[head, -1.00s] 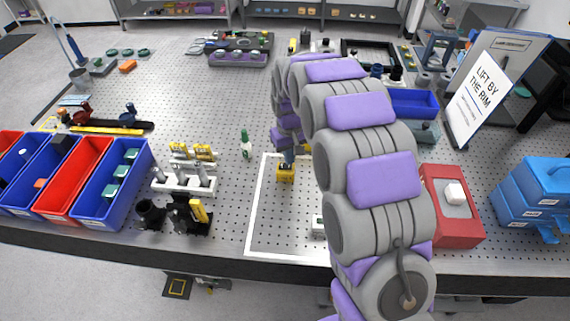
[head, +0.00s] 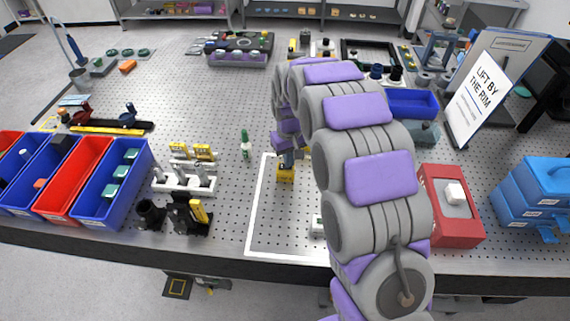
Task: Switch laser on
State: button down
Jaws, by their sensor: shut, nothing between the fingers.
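My arm reaches from the lower right out over the perforated table (head: 220,225). My gripper (head: 286,161) points down at a small yellow block (head: 286,175) inside the white outlined area and covers the block's top. I cannot tell whether it touches the block. The fingers are small here, shut and empty. No part is clearly readable as a laser or its switch. A small white item (head: 317,226) is partly hidden behind my arm.
Blue and red bins (head: 112,185) stand at the left. Black mounts (head: 185,212) and a white post holder (head: 184,181) are left of the outline. A green bottle (head: 246,146) stands near my gripper. A sign (head: 480,95) and blue cases (head: 535,190) are right.

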jog(key=shift+f, duration=0.2)
jog(key=shift+r, duration=0.1)
jog(key=shift+r+p, duration=1.6)
jog(key=shift+r, duration=1.8)
jog(key=s+d+r+m, duration=0.1)
jog(key=s+d+r, duration=0.25)
jog(key=s, duration=0.25)
jog(key=s+d+r+m+g, duration=0.1)
jog(key=s+d+r, duration=0.25)
jog(key=s, duration=0.25)
jog(key=s+d+r+m, duration=0.1)
jog(key=s+d+r, duration=0.1)
jog(key=s+d, duration=0.3)
jog(key=s+d+m, duration=0.1)
jog(key=s+d, duration=0.1)
jog(key=s, duration=0.9)
jog(key=s+d+m, duration=0.1)
jog(key=s+d, duration=0.1)
jog(key=s, duration=1)
jog(key=shift+d+m+g, duration=0.15)
jog(key=shift+m+g, duration=0.15)
jog(key=shift+g, duration=0.1)
